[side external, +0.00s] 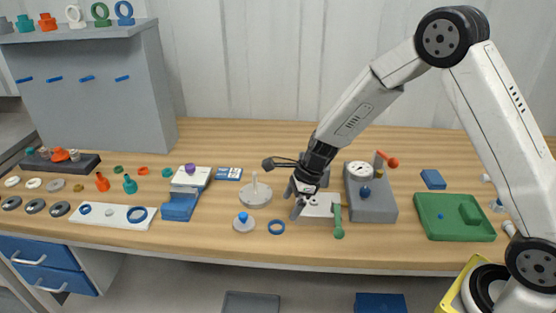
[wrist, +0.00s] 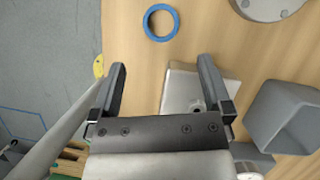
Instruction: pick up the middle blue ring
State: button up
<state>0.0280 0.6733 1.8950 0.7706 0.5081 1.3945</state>
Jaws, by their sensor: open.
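A blue ring (side external: 277,233) lies flat on the wooden table in front of the round metal plate with a post. It also shows in the wrist view (wrist: 161,39) at the top, beyond my fingertips. Two more blue rings, a small one (side external: 85,214) and a larger one (side external: 137,220), lie on the white board at the left. My gripper (side external: 295,201) is open above the table, right of the loose ring, near the pale block with the green handle.
The pale block (side external: 318,205) and a grey gauge box (side external: 370,203) stand close on the right. The round plate (side external: 255,198) with its upright post and a blue-knobbed disc (side external: 243,226) are left. A green tray (side external: 453,229) is far right.

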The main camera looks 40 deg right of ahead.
aim_at(277, 229)
jog(key=shift+x, duration=0.95)
jog(key=shift+f, duration=0.1)
jog(key=shift+x, duration=2.5)
jog(key=c, duration=1.2)
jog(key=shift+c, duration=0.2)
